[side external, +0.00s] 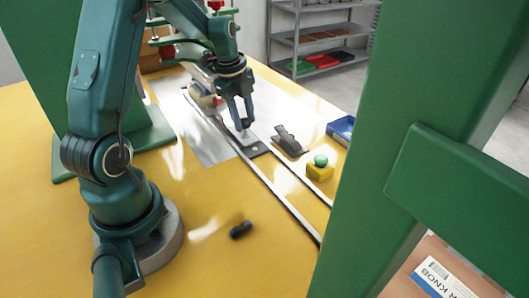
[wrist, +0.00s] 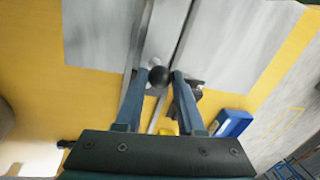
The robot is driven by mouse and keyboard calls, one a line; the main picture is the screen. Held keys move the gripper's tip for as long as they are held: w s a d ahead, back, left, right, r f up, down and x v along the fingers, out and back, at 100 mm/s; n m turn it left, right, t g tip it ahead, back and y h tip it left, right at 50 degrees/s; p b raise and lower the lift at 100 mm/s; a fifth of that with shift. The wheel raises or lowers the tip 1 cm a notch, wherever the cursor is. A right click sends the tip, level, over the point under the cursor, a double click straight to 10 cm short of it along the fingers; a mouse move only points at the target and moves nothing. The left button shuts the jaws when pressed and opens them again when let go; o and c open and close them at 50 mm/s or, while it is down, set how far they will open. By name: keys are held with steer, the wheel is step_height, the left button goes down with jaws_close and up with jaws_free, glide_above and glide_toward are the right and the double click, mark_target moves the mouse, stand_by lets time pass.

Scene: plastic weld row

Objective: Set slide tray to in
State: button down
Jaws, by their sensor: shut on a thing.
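My gripper (side external: 243,127) points down over the pair of rails in the side view. In the wrist view its two fingers (wrist: 159,75) are closed around a round black knob (wrist: 158,77). The slide tray (side external: 257,149) shows in part as a grey plate between the rails, right under and beside the fingertips. Its far part is hidden behind my gripper in the side view. In the wrist view a pale strip (wrist: 166,30) lies between the rails beyond the knob; I cannot tell where the tray ends there.
A yellow box with a green button (side external: 320,168), a dark clamp-like pedal (side external: 289,141) and a blue bin (side external: 342,130) stand right of the rails. A black cylinder (side external: 241,229) lies on the yellow table. A green post (side external: 435,110) blocks the right foreground.

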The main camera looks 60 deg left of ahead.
steer(key=shift+a, duration=0.6)
steer(key=shift+a, duration=0.1)
steer(key=c, duration=0.5)
jaws_free()
steer(key=r, duration=0.3)
steer(key=s+r, duration=0.1)
steer(key=r, duration=0.1)
steer(key=shift+d, duration=0.2)
